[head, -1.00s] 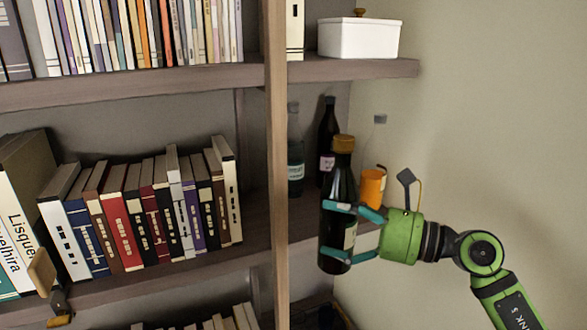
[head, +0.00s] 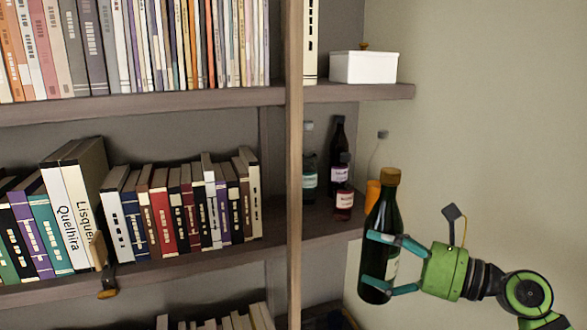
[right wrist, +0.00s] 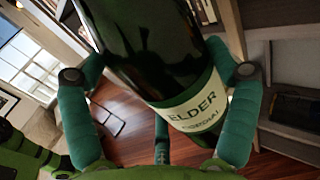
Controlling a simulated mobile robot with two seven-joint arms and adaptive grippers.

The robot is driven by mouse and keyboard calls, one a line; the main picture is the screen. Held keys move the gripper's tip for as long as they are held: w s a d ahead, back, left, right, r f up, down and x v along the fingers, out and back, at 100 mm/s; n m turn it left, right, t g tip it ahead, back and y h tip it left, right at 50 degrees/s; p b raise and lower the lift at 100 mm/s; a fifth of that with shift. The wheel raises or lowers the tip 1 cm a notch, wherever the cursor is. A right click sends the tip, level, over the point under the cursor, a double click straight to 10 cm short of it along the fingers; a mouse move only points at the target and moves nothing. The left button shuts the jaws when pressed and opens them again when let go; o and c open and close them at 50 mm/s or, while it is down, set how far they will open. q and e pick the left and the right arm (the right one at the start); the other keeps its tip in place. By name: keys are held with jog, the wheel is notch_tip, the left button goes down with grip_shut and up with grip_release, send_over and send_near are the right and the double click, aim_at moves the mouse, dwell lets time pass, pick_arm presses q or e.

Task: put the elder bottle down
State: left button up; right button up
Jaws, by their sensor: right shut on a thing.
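The elder bottle (head: 385,215) is dark green glass with a gold cap. In the right wrist view its pale label reads ELDER (right wrist: 195,102). My right gripper (head: 382,263) is shut around the lower half of the bottle, with teal fingers on it. The bottle is upright, tilted slightly, in front of the right end of the middle shelf (head: 325,226). It hides part of the shelf's end and of an orange-filled clear bottle (head: 372,192). In the right wrist view, wooden floor shows behind the bottle. My left gripper is not in view.
A white box (head: 363,67) stands above. Bare shelf shows at the front.

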aim_at(393, 275)
jog(key=d+m+t+h, duration=0.1)
jog(key=d+t, duration=0.1)
jog(key=d, duration=0.4)
jog(key=a+f, duration=0.1)
jog(key=s+a+f, duration=0.1)
jog(key=a+f, duration=0.1)
jog(key=f, duration=0.1)
jog(key=shift+s+a, duration=0.15)
jog(key=shift+s, duration=0.1)
jog(key=s+f+m+t+h, duration=0.6)
jog(key=s+f+m+h, duration=0.4)
jog(key=s+f+h, duration=0.3)
jog(key=shift+d+f+m+t+h, duration=0.15)
jog(key=shift+d+m+t+h, duration=0.25)
jog(key=shift+h, duration=0.3)
